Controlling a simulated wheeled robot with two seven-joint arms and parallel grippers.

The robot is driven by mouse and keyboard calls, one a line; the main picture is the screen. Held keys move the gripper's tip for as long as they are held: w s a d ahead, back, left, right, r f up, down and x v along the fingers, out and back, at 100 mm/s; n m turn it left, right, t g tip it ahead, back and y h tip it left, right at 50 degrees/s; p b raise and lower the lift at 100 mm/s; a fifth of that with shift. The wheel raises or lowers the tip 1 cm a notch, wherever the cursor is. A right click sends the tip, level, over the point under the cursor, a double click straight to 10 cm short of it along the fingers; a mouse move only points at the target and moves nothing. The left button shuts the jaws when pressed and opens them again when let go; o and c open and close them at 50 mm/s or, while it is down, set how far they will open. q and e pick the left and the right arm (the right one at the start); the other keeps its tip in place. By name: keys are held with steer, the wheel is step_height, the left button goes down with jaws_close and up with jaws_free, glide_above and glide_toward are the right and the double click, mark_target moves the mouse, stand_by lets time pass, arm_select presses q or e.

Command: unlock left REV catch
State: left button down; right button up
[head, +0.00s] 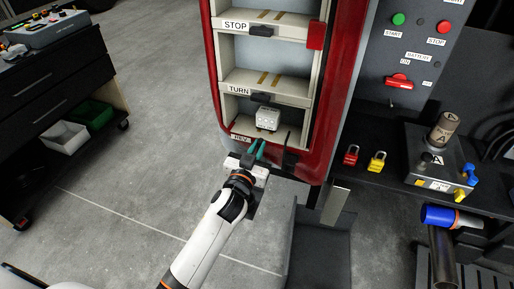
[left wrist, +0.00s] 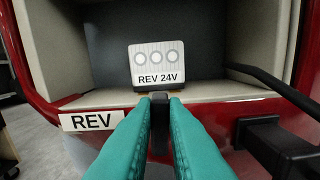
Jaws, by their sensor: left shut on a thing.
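The REV bay (head: 243,124) is the lowest compartment of the red cabinet, with a REV label (left wrist: 92,121) on its front edge. A white REV 24V module (head: 267,119) with three round lamps stands inside; it also shows in the left wrist view (left wrist: 157,62). My left gripper (head: 257,150) is at the front edge of this bay. Its teal fingers (left wrist: 160,103) are shut on a black catch (left wrist: 159,127) below the module. The fingers hide the catch's sides. My right gripper is out of view.
A black bracket (left wrist: 275,140) sticks out right of the fingers, with a dark bar (left wrist: 275,88) above it. STOP (head: 236,26) and TURN (head: 239,90) bays are above. Padlocks (head: 377,161) and a grey box (head: 437,160) stand on the right bench.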

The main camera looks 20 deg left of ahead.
arm_select(q)
steer(key=shift+d+f+m+p, duration=0.2)
steer(key=shift+m+p, duration=0.05)
steer(key=shift+m, duration=2.55)
steer(key=shift+d+f+m+p, duration=0.2)
steer(key=shift+m+p, duration=0.1)
steer(key=shift+m, duration=2.5)
steer(key=shift+d+f+m+p, duration=0.15)
steer(key=shift+f+m+p, duration=0.1)
steer(key=shift+m, duration=2.55)
steer(key=c, duration=1.5)
jaws_free()
steer(key=shift+o, duration=0.2)
